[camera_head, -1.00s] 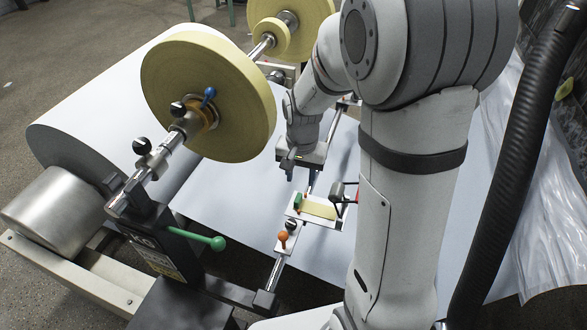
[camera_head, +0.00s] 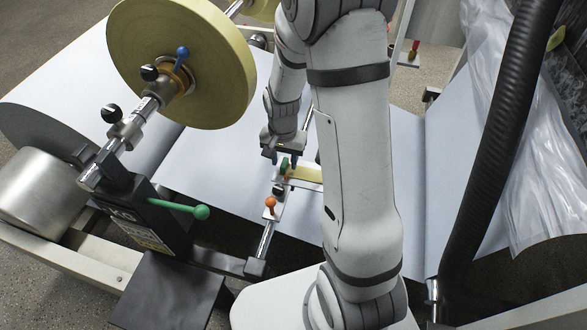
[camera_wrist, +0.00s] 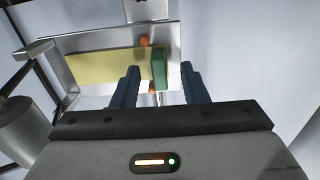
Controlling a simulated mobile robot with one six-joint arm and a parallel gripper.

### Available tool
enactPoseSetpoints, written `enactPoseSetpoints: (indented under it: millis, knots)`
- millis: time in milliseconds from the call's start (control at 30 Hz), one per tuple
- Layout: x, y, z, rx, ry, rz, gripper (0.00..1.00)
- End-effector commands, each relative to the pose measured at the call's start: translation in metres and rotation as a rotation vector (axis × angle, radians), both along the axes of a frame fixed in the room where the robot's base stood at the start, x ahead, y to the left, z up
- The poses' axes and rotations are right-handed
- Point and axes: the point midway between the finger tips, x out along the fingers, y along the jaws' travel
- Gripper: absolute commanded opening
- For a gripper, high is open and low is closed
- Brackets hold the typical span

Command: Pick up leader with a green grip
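The leader is a flat yellow strip (camera_wrist: 100,66) with a green grip (camera_wrist: 160,68) on its right end in the wrist view. It lies on a light metal plate (camera_wrist: 90,88). In the head view the green grip (camera_head: 284,164) and a piece of the yellow strip (camera_head: 305,173) show, partly hidden by my arm. My gripper (camera_wrist: 160,70) is open, with one dark finger on each side of the green grip and visible gaps to it. In the head view my gripper (camera_head: 283,157) is right at the green grip; its height over it is hard to judge.
An orange knob (camera_head: 270,203) stands on the rail just in front of the plate. A large yellow roll (camera_head: 180,60) is at left, with a green-handled lever (camera_head: 201,212) below it. A white paper sheet (camera_head: 215,170) spreads under the rail.

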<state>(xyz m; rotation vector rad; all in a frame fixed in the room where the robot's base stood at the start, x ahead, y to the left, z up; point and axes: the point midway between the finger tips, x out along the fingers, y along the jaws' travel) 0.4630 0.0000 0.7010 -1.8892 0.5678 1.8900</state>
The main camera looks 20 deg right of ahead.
Motion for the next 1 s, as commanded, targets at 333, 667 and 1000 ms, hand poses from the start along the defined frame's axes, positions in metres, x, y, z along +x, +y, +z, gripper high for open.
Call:
enactPoseSetpoints:
  millis: [333, 667, 1000]
  knots:
    - [0.0000, -0.0005, 0.0007, 0.000, 0.000, -0.001, 0.24]
    - [0.0000, -0.0009, 0.0008, 0.000, 0.000, -0.002, 0.00]
    - [0.0002, -0.0012, 0.0026, 0.000, -0.001, -0.002, 0.00]
